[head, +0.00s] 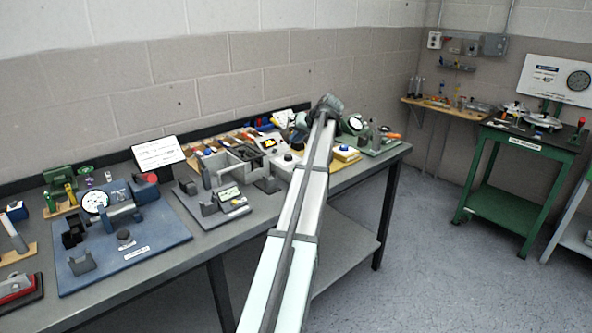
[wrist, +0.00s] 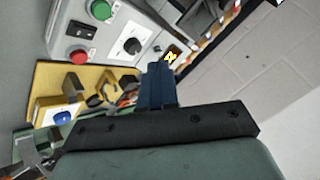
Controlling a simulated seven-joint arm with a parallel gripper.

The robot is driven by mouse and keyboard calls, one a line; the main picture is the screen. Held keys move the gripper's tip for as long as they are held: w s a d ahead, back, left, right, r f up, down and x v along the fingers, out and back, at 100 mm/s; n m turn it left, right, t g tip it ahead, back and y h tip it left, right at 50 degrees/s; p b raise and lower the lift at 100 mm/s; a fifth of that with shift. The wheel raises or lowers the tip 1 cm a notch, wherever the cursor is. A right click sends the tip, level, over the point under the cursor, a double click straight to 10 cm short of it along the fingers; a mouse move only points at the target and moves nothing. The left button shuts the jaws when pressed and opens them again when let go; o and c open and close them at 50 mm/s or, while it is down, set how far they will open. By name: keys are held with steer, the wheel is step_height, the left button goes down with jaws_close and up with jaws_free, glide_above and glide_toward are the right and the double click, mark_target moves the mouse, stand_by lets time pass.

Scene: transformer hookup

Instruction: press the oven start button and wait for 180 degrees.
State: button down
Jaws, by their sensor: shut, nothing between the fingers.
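In the wrist view a pale grey control panel (wrist: 150,15) carries a green button (wrist: 101,9), a red button (wrist: 78,58), a black switch (wrist: 82,30) and a round dial with a black knob (wrist: 132,46). I take the panel to be the oven's; its label is not readable. My gripper (wrist: 158,68) has its blue fingers shut and empty, beyond the knob from the buttons. It looks apart from the green button, though depth is hard to judge. In the head view my arm hides the fingers and part of the bench. No readable temperature shows.
The grey bench (head: 225,238) is crowded. A blue fixture board (head: 150,238) with a gauge stands at the left and a green board (head: 385,146) at the right. In the wrist view a yellow stand (wrist: 50,78) with a blue button lies close to the panel.

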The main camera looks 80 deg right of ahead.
steer(key=shift+s, duration=0.45)
steer(key=shift+f, duration=4.35)
steer(key=shift+f, duration=0.25)
steer(key=shift+f, duration=0.2)
steer(key=shift+f, duration=0.4)
steer(key=shift+r, duration=0.85)
